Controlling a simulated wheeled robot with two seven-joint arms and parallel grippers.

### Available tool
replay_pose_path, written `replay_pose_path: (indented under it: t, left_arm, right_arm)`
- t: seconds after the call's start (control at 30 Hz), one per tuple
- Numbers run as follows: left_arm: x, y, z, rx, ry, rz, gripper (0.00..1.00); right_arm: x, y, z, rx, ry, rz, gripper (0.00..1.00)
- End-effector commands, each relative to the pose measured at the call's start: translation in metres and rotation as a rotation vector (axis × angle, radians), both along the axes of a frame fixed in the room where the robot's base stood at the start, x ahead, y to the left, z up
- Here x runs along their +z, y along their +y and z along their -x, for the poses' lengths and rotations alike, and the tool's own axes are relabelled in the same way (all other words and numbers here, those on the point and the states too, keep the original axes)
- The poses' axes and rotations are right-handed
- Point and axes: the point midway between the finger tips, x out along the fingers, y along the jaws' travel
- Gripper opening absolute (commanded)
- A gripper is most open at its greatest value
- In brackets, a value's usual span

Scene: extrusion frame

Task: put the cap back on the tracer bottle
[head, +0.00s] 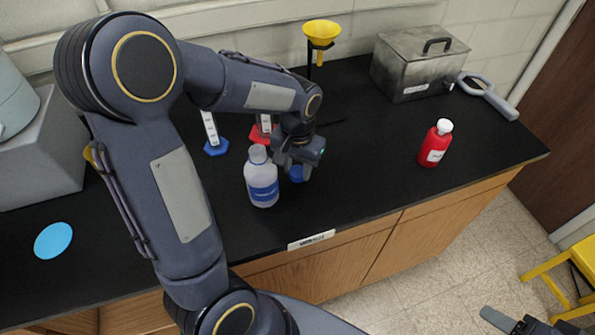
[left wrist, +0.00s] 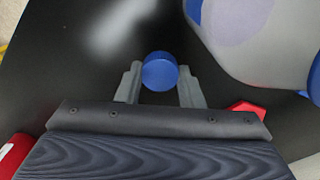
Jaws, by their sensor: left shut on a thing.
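The white bottle with a blue label (head: 262,188) stands upright on the black bench, its pale neck showing no blue cap. It is also large at the upper right of the left wrist view (left wrist: 265,45). My left gripper (head: 294,165) is just right of the bottle in the head view, shut on the small round blue cap (head: 296,174). In the left wrist view the cap (left wrist: 160,72) sits between the two grey fingertips, apart from the bottle. A grey and dark part at the lower right edge looks like my right gripper (head: 508,321); its jaws are unclear.
A red bottle with a white cap (head: 434,147) stands to the right. Cylinders with a blue base (head: 216,148) and a red base (head: 260,136) stand behind. The front middle bench is clear.

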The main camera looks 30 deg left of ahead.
Motion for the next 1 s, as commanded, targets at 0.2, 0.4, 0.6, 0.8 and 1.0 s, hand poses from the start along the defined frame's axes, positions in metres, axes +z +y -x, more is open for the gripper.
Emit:
replay_pose_path:
  t: [0.2,0.4,0.6,0.8,1.0]
  left_arm:
    - [0.036,-0.023,0.001,-0.006,-0.006,0.003,0.13]
    - [0.073,-0.056,0.003,-0.007,-0.006,0.002,0.13]
    - [0.090,-0.101,0.006,-0.007,-0.003,0.001,0.13]
    - [0.104,-0.130,0.008,-0.004,-0.001,0.001,0.13]
    - [0.109,-0.140,0.008,-0.001,0.000,0.000,0.13]
  right_arm:
    - [-0.006,0.000,0.000,0.000,0.000,0.000,0.56]
    - [-0.011,0.000,0.000,0.000,0.000,0.000,0.56]
    - [-0.020,0.000,0.000,0.000,0.000,0.000,0.56]
    - [-0.023,0.000,0.000,0.000,0.000,0.000,0.56]
    - [-0.024,0.000,0.000,0.000,0.000,0.000,0.56]
